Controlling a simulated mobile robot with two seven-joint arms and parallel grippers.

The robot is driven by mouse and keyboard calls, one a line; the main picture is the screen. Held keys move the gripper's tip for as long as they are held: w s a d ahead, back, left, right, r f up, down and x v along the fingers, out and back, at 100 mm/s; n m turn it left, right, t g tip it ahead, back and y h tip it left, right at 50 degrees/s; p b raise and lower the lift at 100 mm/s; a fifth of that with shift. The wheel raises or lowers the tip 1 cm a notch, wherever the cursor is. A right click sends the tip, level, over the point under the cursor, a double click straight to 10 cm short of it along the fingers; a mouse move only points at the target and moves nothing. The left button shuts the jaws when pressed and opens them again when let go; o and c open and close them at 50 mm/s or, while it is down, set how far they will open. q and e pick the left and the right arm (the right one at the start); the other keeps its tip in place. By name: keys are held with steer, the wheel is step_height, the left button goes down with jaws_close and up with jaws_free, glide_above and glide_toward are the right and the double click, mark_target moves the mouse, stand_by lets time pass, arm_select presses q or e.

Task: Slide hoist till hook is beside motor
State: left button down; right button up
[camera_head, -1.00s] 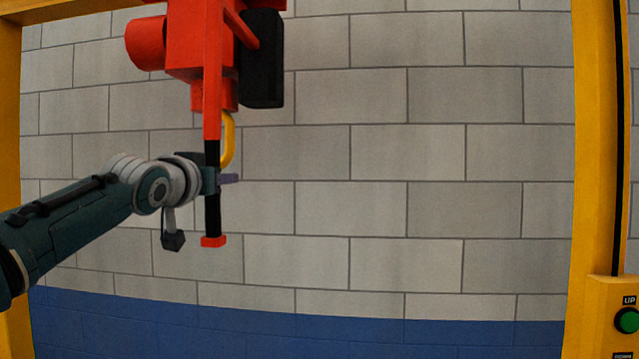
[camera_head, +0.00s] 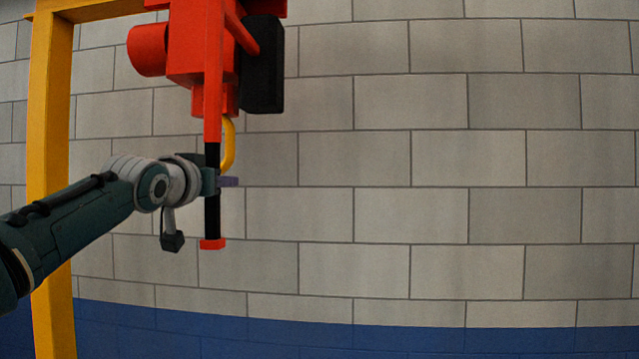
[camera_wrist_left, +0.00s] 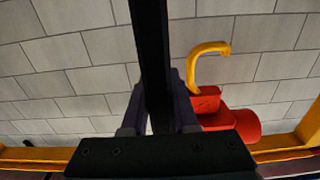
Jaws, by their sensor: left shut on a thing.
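The red hoist (camera_head: 190,50) hangs at the top of the head view, its top cut off. A red arm reaches down from it to a black handle bar (camera_head: 213,217) with a red end cap. My left gripper (camera_head: 218,181) is shut on the black bar, which stands upright. The bar (camera_wrist_left: 152,45) also runs between the fingers in the left wrist view. The yellow hook (camera_head: 229,150) hangs under the hoist, just right of the bar; it also shows in the left wrist view (camera_wrist_left: 195,62). I see no separate motor. My right gripper is not in view.
A yellow frame post (camera_head: 50,200) stands at the left, behind my left arm. A black box-like part (camera_head: 262,65) hangs at the hoist's right side. A grey block wall (camera_head: 410,160) with a blue lower band fills the back. The space right of the hoist is clear.

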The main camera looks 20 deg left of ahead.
arm_select(q)
steer(key=shift+f, duration=0.1)
steer(key=c, duration=0.7)
jaws_free()
steer(key=shift+w+d, duration=0.1)
steer(key=shift+b+v, duration=0.45)
steer(key=shift+v, duration=0.3)
steer(key=b+v, duration=0.4)
steer(key=v, duration=0.4)
steer(key=shift+s, duration=0.25)
